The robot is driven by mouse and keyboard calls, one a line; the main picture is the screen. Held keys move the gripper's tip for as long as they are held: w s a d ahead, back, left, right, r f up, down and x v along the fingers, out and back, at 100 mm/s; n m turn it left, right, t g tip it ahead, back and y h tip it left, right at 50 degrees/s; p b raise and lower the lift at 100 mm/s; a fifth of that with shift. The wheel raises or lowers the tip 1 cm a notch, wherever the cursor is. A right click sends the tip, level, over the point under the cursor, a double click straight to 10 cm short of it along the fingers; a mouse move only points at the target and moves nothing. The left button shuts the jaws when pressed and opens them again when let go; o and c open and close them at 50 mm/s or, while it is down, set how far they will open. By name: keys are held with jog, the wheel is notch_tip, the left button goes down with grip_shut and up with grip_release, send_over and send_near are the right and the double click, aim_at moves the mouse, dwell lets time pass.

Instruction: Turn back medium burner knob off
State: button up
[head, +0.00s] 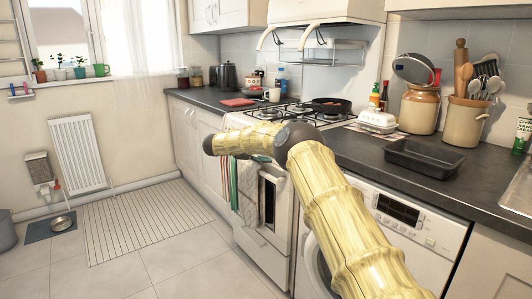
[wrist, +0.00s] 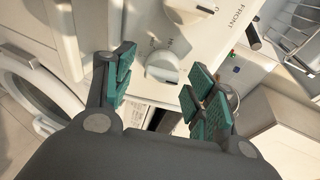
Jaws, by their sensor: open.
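The wrist view shows a white stove panel (wrist: 208,42) with white knobs. One round knob (wrist: 162,67) lies between my gripper's (wrist: 162,76) two green-padded fingers, which are open with a visible gap on each side. A second knob (wrist: 187,12) is at the top edge, near the word "FRONT". I cannot tell which knob is the medium burner's. In the head view the white stove (head: 266,215) has a black gas hob (head: 284,112) on top. My arm crosses in front of it, hiding part of the knob panel and my gripper.
A dark frying pan (head: 331,104) sits on the hob. Towels (head: 248,190) hang at the stove front. A white washing machine (head: 430,237) stands right of the stove, under a dark counter with a black tray (head: 424,156). Floor at left is mostly clear.

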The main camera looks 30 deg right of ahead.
jog(key=v, duration=1.2)
jog(key=shift+f, duration=0.1)
